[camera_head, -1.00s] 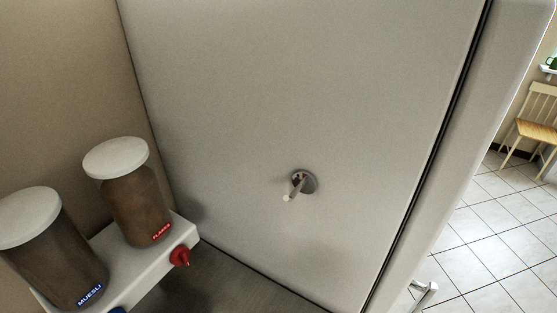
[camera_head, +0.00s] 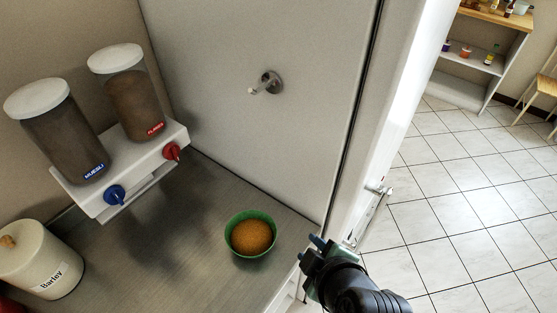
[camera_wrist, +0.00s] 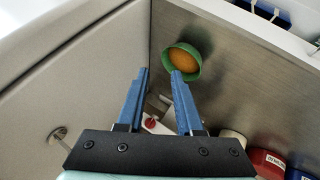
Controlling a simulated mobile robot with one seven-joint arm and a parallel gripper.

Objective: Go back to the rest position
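My gripper (camera_head: 314,247) is at the lower right of the head view, beside the counter's right edge and to the right of a green bowl (camera_head: 233,247). In the wrist view its two blue fingers (camera_wrist: 157,95) stand apart with nothing between them, so it is open and empty. The green bowl holds orange-brown grains and sits upright on the counter. It also shows in the wrist view (camera_wrist: 171,69), beyond the right fingertip. A gap shows between gripper and bowl in the head view.
A cereal dispenser (camera_head: 122,205) with a blue and a red knob hangs on the left. A Barley jar (camera_head: 58,283) stands at the lower left. A tall white panel with a hook (camera_head: 268,84) rises behind the counter (camera_head: 190,270). Tiled floor (camera_head: 450,220) is open on the right.

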